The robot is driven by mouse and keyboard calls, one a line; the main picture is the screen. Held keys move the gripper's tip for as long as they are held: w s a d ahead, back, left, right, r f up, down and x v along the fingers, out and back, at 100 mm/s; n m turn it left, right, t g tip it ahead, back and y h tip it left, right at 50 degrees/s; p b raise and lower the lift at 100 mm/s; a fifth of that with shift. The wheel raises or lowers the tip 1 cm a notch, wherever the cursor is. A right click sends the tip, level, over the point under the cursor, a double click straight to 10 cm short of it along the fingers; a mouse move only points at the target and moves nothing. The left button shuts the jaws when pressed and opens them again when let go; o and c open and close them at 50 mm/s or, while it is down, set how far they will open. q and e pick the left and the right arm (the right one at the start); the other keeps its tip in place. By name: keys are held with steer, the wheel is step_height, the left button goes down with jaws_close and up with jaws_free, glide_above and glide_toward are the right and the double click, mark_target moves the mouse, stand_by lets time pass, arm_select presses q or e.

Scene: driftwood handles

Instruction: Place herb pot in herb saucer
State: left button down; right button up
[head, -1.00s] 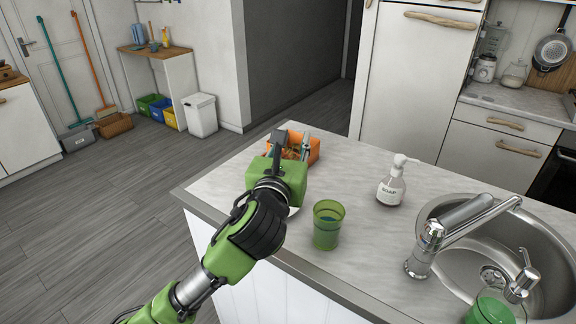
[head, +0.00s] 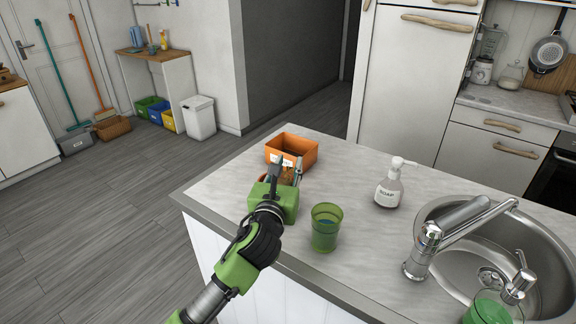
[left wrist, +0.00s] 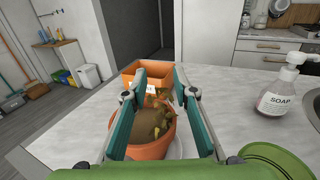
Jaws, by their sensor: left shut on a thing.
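The herb pot (left wrist: 150,152) is a terracotta pot with brown soil and a small leafy plant. It sits between the teal fingers of my left gripper (left wrist: 160,85), which is shut on it. In the head view my left gripper (head: 287,172) is over the near left part of the counter and hides most of the pot. A pale rim, seemingly the herb saucer (left wrist: 178,148), shows just right of and below the pot in the left wrist view. The pot covers most of it, and I cannot tell whether they touch. My right gripper is out of view.
An orange box (head: 306,157) with a white label stands just beyond the gripper. A green cup (head: 326,230) stands close to its right. A soap bottle (head: 388,188) and the sink (head: 450,215) are farther right. The counter's left edge is near.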

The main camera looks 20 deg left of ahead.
arm_select(q)
steer(key=c, duration=1.6)
jaws_free()
steer(key=shift+f, duration=0.1)
steer(key=shift+c, duration=0.2)
steer(key=s+b, duration=0.1)
steer(key=s, duration=1.1)
steer(key=shift+d+b, duration=0.25)
steer(key=shift+b, duration=0.05)
